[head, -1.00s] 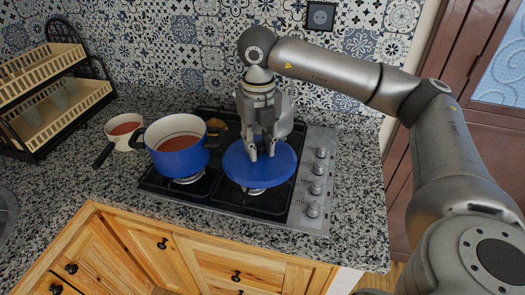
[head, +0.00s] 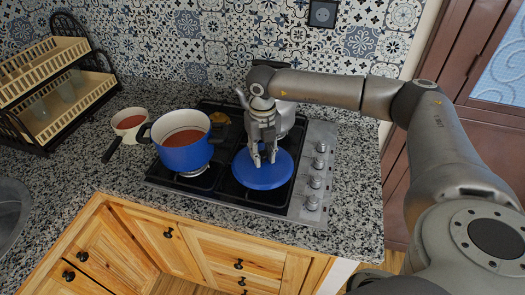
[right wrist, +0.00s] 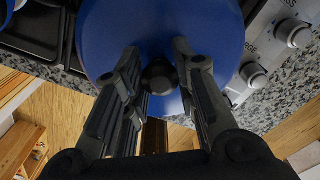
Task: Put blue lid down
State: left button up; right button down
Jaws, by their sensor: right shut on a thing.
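The round blue lid (head: 263,178) is over the front right burner of the hob (head: 228,199). It looks level and low, close to the burner; whether it touches the grates is hidden under it. My right gripper (head: 264,160) points down at the lid's middle and is shut on its dark knob. In the right wrist view the fingers (right wrist: 160,80) stand on both sides of the knob (right wrist: 159,76), with the blue lid (right wrist: 105,30) beyond. My left gripper is not in view.
A blue pot (head: 185,158) of red soup stands uncovered on the left burner. A small pan (head: 129,121) with red content sits left of it. A metal kettle (head: 287,117) is behind my gripper. Knobs (head: 315,182) line the hob's right side. A dish rack (head: 65,85) stands at the far left.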

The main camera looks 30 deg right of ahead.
aim_at(262, 152)
jog(key=shift+f+b, duration=0.55)
jog(key=shift+f, duration=0.1)
jog(key=c, duration=1.2)
grip_release()
jog(key=shift+r, duration=0.1)
jog(key=shift+o, duration=0.2)
jog(key=shift+r+p, duration=0.3)
jog(key=shift+p, duration=0.05)
notch_tip(262, 152, up, 13)
jog(key=b, duration=0.3)
jog(key=shift+f, duration=0.2)
